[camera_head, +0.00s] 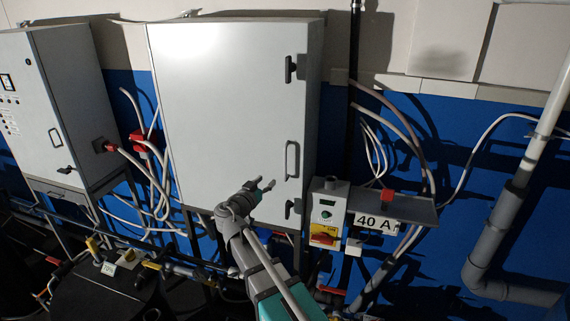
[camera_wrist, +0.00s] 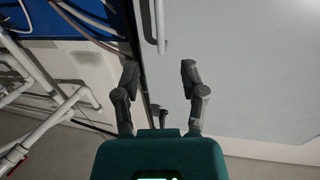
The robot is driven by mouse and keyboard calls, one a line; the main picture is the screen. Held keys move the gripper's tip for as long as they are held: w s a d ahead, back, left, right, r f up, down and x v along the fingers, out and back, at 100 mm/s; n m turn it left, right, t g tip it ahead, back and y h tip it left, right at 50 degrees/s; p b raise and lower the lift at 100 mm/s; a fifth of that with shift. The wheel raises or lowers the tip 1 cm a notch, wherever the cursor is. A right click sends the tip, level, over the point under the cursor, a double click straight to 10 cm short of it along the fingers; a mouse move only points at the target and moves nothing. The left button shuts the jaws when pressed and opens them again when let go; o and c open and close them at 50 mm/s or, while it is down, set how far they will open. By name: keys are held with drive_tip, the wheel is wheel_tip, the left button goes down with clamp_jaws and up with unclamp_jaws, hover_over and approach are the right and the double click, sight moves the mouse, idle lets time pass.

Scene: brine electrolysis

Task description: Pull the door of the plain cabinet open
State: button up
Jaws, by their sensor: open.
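The plain cabinet (camera_head: 225,90) is a large light grey box on the wall, and its door looks shut in the head view. A vertical bar handle (camera_head: 291,160) sits near the door's right edge, between an upper dark latch (camera_head: 290,68) and a lower dark latch (camera_head: 289,209). My gripper (camera_head: 264,184) is in front of the door, left of and slightly below the handle in the head view. In the wrist view the two fingers of my gripper (camera_wrist: 159,74) are apart and empty. The handle (camera_wrist: 161,28) lies beyond the fingertips, roughly between them. I see no contact.
A second cabinet (camera_head: 52,110) with buttons stands at the left. Right of the plain cabinet are a control box (camera_head: 325,212), a small shelf (camera_head: 392,205) with a "40 A" sign (camera_head: 377,223), cables and a grey pipe (camera_head: 495,230). A dark tank (camera_head: 105,290) stands at lower left.

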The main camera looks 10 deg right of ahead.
sight(284, 164)
drive_tip(key=x, duration=1.3)
drive_tip(key=shift+w+d, duration=0.2)
drive_tip(key=shift+d, duration=0.05)
clamp_jaws()
